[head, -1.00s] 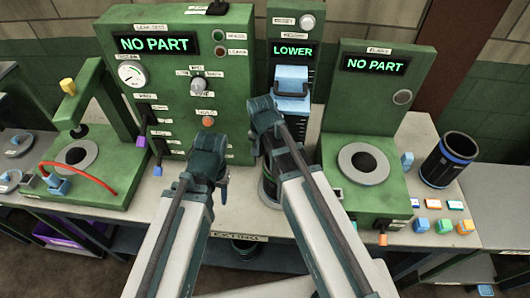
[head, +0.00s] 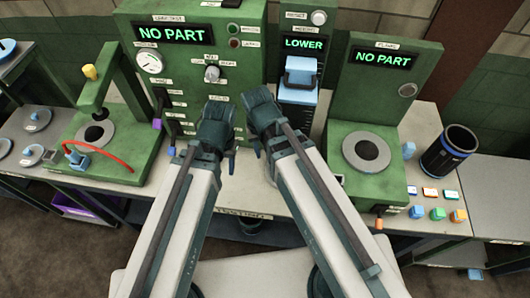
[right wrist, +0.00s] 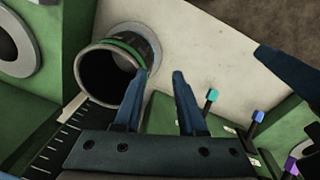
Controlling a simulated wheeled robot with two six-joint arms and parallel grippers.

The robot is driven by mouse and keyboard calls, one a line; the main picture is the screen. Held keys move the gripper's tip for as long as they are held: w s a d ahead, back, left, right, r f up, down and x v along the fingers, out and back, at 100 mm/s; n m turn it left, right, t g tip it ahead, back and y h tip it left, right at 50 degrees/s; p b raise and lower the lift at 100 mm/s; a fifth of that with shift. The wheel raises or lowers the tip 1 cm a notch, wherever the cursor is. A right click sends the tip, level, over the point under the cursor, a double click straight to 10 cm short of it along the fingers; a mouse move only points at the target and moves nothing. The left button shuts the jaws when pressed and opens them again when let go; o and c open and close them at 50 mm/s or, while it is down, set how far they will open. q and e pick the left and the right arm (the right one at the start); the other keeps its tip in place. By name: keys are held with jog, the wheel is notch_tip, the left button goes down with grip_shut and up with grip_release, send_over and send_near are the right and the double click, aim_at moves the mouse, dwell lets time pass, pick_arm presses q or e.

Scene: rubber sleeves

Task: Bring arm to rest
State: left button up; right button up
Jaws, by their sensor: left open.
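My left gripper (head: 216,134) is open and empty, raised over the bench in front of the large green test panel. My right gripper (head: 262,118) is beside it, in front of the column with the "LOWER" display. In the right wrist view my right gripper (right wrist: 158,98) has its two blue fingers apart with nothing between them. A dark hollow cylinder with a green band (right wrist: 110,68) stands on a grey ring close by, left of the fingers. In the head view my arms hide it.
A green "NO PART" station (head: 383,120) with an empty ring is at the right. A dark blue-banded cylinder (head: 449,152) and several coloured buttons are beside it. A press stand (head: 115,160) with a red hose is at the left. The bench front edge runs below my arms.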

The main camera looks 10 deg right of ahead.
jog(key=s+n, duration=0.1)
jog(key=s, duration=0.1)
jog(key=s+a+n, duration=0.1)
jog(key=s+n, duration=0.1)
jog(key=shift+g, duration=0.3)
notch_tip(320, 180, down, 15)
jog(key=b, duration=1.4)
jog(key=shift+r+b, duration=0.2)
jog(key=shift+b, duration=0.1)
